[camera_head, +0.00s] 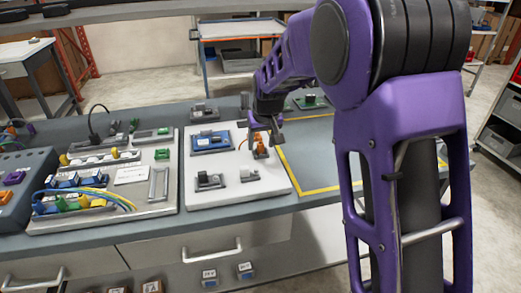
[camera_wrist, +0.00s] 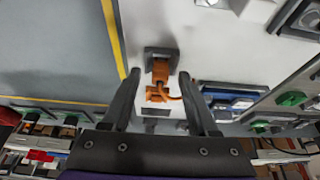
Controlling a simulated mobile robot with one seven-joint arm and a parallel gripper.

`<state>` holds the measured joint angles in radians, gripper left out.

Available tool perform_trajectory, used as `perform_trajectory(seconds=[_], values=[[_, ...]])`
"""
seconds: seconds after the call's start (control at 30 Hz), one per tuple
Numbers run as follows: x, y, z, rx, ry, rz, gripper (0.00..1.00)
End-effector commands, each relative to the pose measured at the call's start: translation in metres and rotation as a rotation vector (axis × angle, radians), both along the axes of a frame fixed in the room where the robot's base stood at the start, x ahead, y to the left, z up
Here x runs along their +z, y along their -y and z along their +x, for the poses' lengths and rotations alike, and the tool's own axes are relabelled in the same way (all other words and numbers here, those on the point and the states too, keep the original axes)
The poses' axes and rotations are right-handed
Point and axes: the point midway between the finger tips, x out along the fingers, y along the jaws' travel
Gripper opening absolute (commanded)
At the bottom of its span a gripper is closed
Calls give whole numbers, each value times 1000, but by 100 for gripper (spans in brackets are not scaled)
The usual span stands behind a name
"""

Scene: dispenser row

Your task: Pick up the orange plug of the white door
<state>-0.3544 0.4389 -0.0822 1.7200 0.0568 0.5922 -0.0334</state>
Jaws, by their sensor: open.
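The orange plug (camera_head: 260,151) sits at a small grey holder on the white panel (camera_head: 228,176), near its right side. In the wrist view the orange plug (camera_wrist: 158,82) lies between the two fingertips, against a grey square socket (camera_wrist: 161,53), with a thin orange cable curling off to its right. My gripper (camera_head: 264,131) is over the plug and partly hides it in the head view. In the wrist view my gripper (camera_wrist: 160,75) is open, a finger on either side of the plug, with gaps visible. I cannot make out a separate white door.
A blue-framed unit (camera_head: 210,142) stands on the same panel, left of the plug, and grey fixtures (camera_head: 210,181) stand at the front. A left panel (camera_head: 118,178) carries coloured plugs and cables. The yellow-outlined table area (camera_head: 320,170) on the right is clear.

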Motion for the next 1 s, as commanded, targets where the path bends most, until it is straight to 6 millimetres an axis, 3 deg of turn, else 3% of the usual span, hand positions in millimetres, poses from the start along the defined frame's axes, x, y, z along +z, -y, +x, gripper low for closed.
perform_trajectory(seconds=[0.27,0.6,1.0], values=[[-6,-1,3,1,1,0,60],[-6,-1,3,0,1,0,0],[-6,-1,3,0,1,0,0]])
